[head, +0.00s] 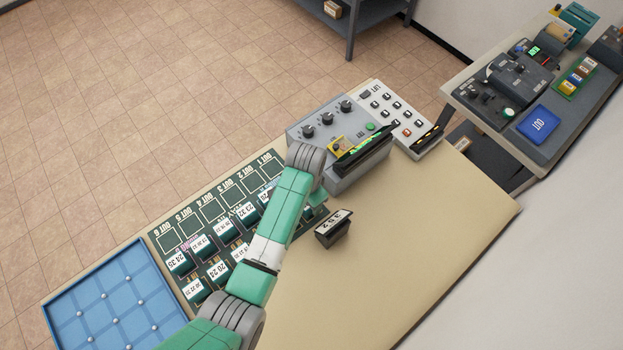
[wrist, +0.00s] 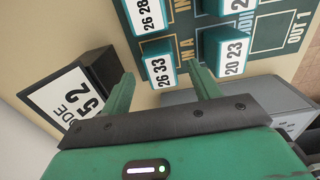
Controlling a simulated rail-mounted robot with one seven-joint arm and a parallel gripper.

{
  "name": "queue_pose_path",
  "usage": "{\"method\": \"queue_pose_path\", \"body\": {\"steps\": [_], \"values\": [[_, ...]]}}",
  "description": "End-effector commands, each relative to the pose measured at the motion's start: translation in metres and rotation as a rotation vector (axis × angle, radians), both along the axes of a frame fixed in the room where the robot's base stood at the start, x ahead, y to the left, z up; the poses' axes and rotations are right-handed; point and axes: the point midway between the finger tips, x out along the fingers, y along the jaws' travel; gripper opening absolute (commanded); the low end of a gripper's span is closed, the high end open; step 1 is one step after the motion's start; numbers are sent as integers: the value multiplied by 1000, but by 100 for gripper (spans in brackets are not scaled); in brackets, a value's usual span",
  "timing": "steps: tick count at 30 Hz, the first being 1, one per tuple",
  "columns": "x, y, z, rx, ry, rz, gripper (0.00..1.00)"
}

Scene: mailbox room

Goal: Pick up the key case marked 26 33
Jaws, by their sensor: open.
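The key case marked 26 33 (wrist: 160,64) shows in the wrist view as a small teal block with a white label, standing at the edge of the dark green mat beside the "IN A" print. My gripper (wrist: 165,86) is open and empty. Its two green fingers point toward this case, one on each side of it in the picture, and the gap between them looks clear. I cannot tell the remaining distance.
Cases 26 28 (wrist: 152,16) and 20 23 (wrist: 234,52) stand close by. A dark code stand (wrist: 100,70) is near the left finger, also in the head view (head: 333,232). A grey knob box (head: 330,125) stands beyond my arm. The table's right part is bare.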

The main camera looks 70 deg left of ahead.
Motion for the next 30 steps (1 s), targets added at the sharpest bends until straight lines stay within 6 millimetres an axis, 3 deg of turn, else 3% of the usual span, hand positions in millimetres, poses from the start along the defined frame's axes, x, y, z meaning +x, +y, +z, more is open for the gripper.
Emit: {"method": "queue_pose_path", "body": {"steps": [4, 12, 20, 27, 30], "values": [[0, 0, -9, 0, 0, 0, 62], [2, 1, -52, 1, -2, 0, 62], [2, 1, -55, 2, -2, 0, 62], [2, 1, -55, 2, -2, 0, 15], [2, 1, -55, 2, -2, 0, 12]]}}
